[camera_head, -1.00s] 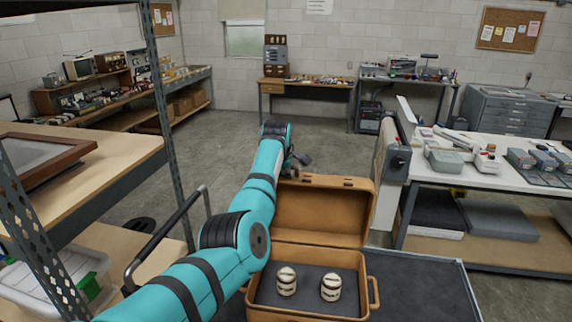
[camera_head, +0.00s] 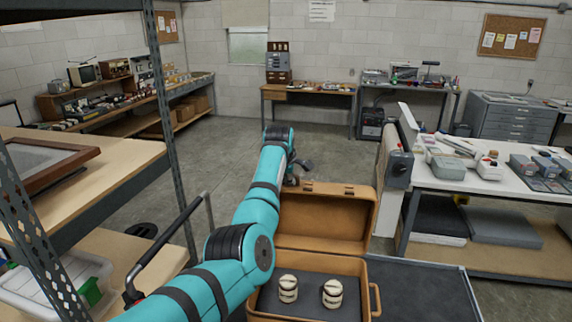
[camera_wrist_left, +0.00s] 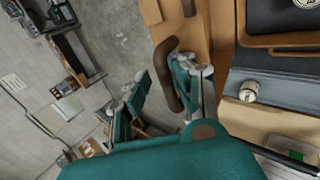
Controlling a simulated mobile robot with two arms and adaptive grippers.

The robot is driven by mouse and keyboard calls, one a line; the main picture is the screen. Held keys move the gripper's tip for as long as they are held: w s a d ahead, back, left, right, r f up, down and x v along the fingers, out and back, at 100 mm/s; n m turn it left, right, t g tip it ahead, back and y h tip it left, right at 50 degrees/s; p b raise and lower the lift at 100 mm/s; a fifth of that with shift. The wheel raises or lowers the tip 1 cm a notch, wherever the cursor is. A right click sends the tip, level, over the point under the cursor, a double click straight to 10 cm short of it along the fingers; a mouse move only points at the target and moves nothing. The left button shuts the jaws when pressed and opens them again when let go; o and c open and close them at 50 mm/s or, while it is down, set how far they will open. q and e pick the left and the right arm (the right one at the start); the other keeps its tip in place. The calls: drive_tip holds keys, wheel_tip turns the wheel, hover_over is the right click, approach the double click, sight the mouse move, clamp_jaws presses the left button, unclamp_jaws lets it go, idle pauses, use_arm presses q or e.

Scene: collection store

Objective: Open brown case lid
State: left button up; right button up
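The brown case (camera_head: 375,300) stands on a dark surface in the lower middle of the head view. Its lid (camera_head: 325,218) stands up, open, at the back edge. Two cream, dark-banded objects (camera_head: 288,288) (camera_head: 332,293) sit on the grey lining inside. My left gripper (camera_head: 303,168) is behind the lid's upper left corner, partly hidden by my arm. In the left wrist view its fingers (camera_wrist_left: 165,95) are spread apart. A curved brown handle (camera_wrist_left: 168,72) lies close to one finger; I cannot tell whether they touch. My right gripper is not in view.
A metal shelf with wooden boards (camera_head: 95,190) stands close on the left, with a black push handle (camera_head: 165,250) beside my arm. A white-topped bench (camera_head: 450,180) with tools is on the right. The floor (camera_head: 225,150) behind the case is clear.

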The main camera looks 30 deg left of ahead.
use_arm(q)
drive_tip(key=v, duration=1.1)
drive_tip(key=shift+s+r, duration=0.1)
